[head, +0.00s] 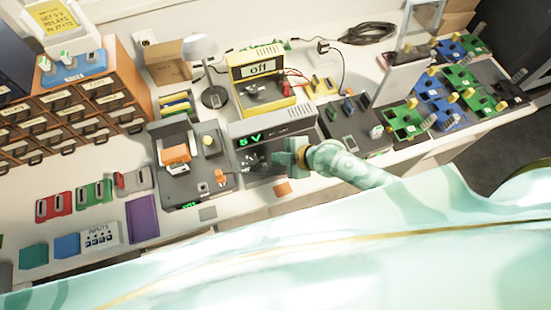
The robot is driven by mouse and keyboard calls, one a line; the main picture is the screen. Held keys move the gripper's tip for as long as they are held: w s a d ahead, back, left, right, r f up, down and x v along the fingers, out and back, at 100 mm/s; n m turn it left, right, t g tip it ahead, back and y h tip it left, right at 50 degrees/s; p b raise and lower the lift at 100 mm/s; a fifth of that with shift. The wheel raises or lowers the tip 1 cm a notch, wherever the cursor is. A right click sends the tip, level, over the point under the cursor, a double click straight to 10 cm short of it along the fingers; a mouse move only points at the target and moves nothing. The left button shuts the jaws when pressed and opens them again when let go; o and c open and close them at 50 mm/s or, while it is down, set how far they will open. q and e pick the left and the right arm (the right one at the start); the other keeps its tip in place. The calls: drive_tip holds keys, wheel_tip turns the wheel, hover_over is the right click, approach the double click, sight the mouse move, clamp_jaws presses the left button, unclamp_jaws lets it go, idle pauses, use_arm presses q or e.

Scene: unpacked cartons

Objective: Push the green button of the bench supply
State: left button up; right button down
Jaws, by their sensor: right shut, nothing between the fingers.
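The bench supply (262,125) is a grey box in the middle of the bench, with a green "5 V" reading on its dark front. My right gripper (284,159) is shut and empty, in front of the right part of that front panel. It overlaps the panel in the picture, and I cannot tell whether it touches it. I cannot make out the green button; the gripper covers part of the panel. My left gripper is not in view.
A yellow meter reading "off" (259,67) stands behind the supply. A dark fixture with an orange part (185,185) is close on its left. Drawers (110,97) stand at the left, and green and blue trays (432,87) lie at the right. My pale green arm fills the foreground.

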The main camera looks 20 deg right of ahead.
wheel_tip(320, 180, up, 6)
drive_tip(key=p, duration=0.5)
idle(1.2)
